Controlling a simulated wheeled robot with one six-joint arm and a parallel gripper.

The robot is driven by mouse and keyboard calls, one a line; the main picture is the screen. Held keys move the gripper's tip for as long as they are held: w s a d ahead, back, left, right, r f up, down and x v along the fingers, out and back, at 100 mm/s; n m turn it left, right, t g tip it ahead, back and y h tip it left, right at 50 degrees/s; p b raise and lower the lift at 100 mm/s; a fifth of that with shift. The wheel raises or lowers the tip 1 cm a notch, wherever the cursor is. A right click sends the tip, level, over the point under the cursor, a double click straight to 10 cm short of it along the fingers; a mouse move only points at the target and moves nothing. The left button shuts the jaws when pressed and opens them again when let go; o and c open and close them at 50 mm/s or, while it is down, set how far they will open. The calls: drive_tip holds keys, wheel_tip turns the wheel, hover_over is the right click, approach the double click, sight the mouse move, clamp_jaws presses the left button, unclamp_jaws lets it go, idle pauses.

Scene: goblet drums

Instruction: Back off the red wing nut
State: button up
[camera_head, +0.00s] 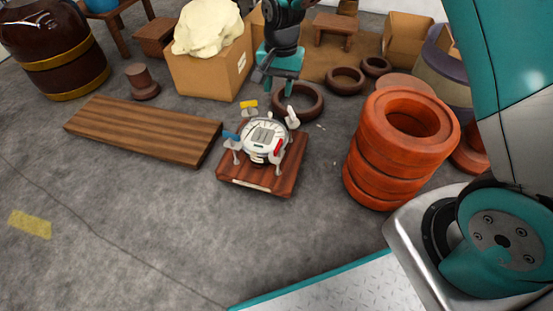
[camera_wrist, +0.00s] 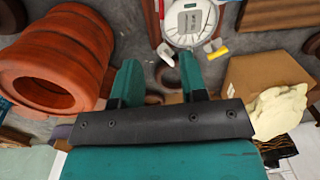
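The red wing nut (camera_head: 278,148) is on the front right side of a white-topped goblet drum (camera_head: 262,138). The drum sits on a reddish wooden board (camera_head: 230,177) on the floor. Yellow (camera_head: 249,105), white (camera_head: 293,118) and blue (camera_head: 231,138) wing nuts stand around its rim. My teal gripper (camera_head: 273,80) is above and behind the drum, apart from it. In the wrist view my gripper (camera_wrist: 160,75) is open, with nothing between its fingers.
A stack of orange tyres (camera_head: 385,160) stands right of the drum. A plank platform (camera_head: 145,130) lies left. A cardboard box (camera_head: 210,75) with a pale lump is behind left. Dark tyres (camera_head: 298,100) lie behind the drum. The floor in front is clear.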

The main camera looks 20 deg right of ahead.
drive_tip(key=m+b, duration=0.1)
drive_tip(key=b, duration=0.2)
approach(278, 144)
drive_tip(key=shift+h, duration=0.3)
drive_tip(key=f+b, duration=0.4)
drive_tip(key=f, duration=0.1)
drive_tip(key=f+b, duration=0.5)
drive_tip(key=shift+a+f, duration=0.2)
drive_tip(key=shift+f, duration=0.05)
drive_tip(key=shift+c, duration=0.4)
clamp_jaws()
